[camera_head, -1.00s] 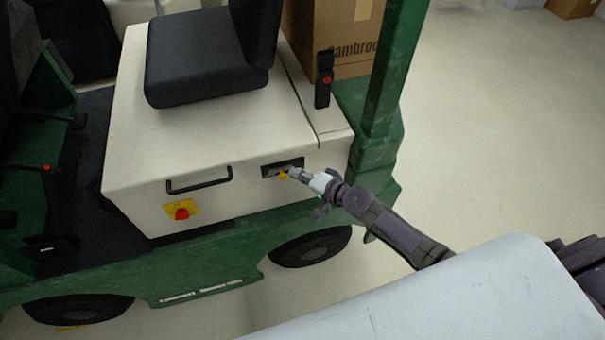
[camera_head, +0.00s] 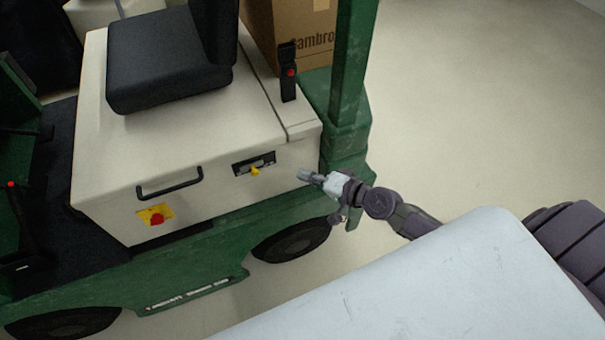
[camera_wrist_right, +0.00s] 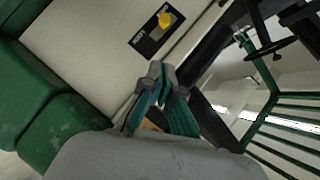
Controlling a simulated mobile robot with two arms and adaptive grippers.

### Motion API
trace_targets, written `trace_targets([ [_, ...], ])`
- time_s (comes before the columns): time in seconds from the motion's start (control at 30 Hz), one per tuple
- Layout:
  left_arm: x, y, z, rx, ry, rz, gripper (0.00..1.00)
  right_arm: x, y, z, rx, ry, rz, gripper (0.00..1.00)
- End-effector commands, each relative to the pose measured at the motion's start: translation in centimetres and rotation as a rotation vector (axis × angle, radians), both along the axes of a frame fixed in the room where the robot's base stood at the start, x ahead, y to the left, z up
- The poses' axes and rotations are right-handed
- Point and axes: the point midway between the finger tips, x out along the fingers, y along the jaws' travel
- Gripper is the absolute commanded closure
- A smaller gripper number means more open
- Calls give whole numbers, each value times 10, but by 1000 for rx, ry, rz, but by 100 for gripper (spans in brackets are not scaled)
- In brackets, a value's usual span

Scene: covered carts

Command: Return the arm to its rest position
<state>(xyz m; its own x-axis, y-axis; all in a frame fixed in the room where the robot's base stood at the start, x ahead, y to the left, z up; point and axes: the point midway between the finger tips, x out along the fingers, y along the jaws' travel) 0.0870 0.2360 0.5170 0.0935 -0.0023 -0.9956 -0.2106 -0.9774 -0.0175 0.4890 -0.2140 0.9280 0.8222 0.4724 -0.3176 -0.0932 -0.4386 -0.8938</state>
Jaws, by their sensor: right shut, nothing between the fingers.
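My right gripper (camera_head: 307,176) is shut and empty in the head view. It is held in the air in front of the right end of the cream seat box, to the right of a dark panel (camera_head: 242,168) with a yellow knob (camera_head: 255,171), and apart from it. My right arm (camera_head: 385,204) reaches in from the lower right. In the right wrist view the gripper fingers (camera_wrist_right: 160,90) show close together, and the yellow knob (camera_wrist_right: 165,19) is beyond them. My left gripper is in neither view.
The green vehicle carries a black seat (camera_head: 165,65), a cream box (camera_head: 115,185) with a black handle (camera_head: 170,185), and a red button (camera_head: 157,219). A black lever (camera_head: 288,75) stands near a cardboard box (camera_head: 310,45) and a green post (camera_head: 351,70). Open floor (camera_head: 480,120) lies to the right.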

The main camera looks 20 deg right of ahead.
Motion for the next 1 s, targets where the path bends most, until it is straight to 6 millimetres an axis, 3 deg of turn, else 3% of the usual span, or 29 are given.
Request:
trace_targets([
  [0.4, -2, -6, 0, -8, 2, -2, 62, 0, 0, 0, -1, 0, 0, 100],
  [0.53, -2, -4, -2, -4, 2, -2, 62, -2, -6, -21, -44, 14, -11, 100],
  [0.67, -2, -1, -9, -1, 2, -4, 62, -14, -26, -86, -190, 65, -32, 100],
  [0.77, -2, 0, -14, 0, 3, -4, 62, -38, -44, -156, -355, 135, -27, 100],
  [0.87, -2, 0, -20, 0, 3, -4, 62, -75, -57, -223, -516, 218, 10, 100],
  [1.0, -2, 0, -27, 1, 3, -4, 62, -142, -65, -307, -718, 342, 115, 100],
])
